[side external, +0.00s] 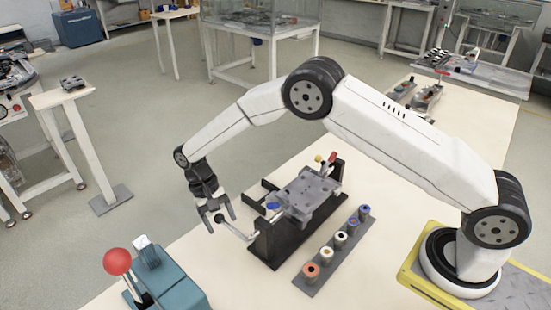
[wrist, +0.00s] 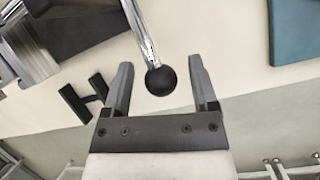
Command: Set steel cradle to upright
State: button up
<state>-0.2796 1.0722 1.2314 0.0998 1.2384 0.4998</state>
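The steel cradle (side external: 308,192) is a grey metal plate on a black stand (side external: 270,243). It lies roughly level, perhaps slightly tilted. A shiny crank rod (side external: 238,230) runs from the stand's near left end to a dark ball knob (side external: 220,217). In the wrist view the rod (wrist: 143,30) comes down from the top and ends in the black ball knob (wrist: 160,80). My gripper (side external: 219,227) is at the knob, pointing down. In the wrist view my gripper (wrist: 161,64) is open, with the knob between its fingers and visible gaps on both sides.
A rack (side external: 333,250) with several coloured spools stands right of the stand. A teal box (side external: 168,285) with a red ball lever (side external: 117,262) is at the front left. The tabletop between is clear.

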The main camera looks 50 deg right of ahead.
jog(key=shift+a+r, duration=0.1)
jog(key=v, duration=0.7)
jog(key=shift+w+r, duration=0.2)
jog(key=shift+r, duration=0.1)
jog(key=shift+r, duration=0.1)
dwell(0.4)
jog(key=s+d+r+n+t, duration=0.1)
jog(key=s+d+r+t, duration=0.1)
jog(key=s+d, duration=0.5)
jog(key=s+d+r+n+t, duration=0.2)
jog(key=s+d+t, duration=0.3)
jog(key=s, duration=1)
jog(key=d, duration=0.3)
jog(key=shift+s+d, duration=0.2)
jog(key=shift+d, duration=0.1)
jog(key=shift+r, duration=0.15)
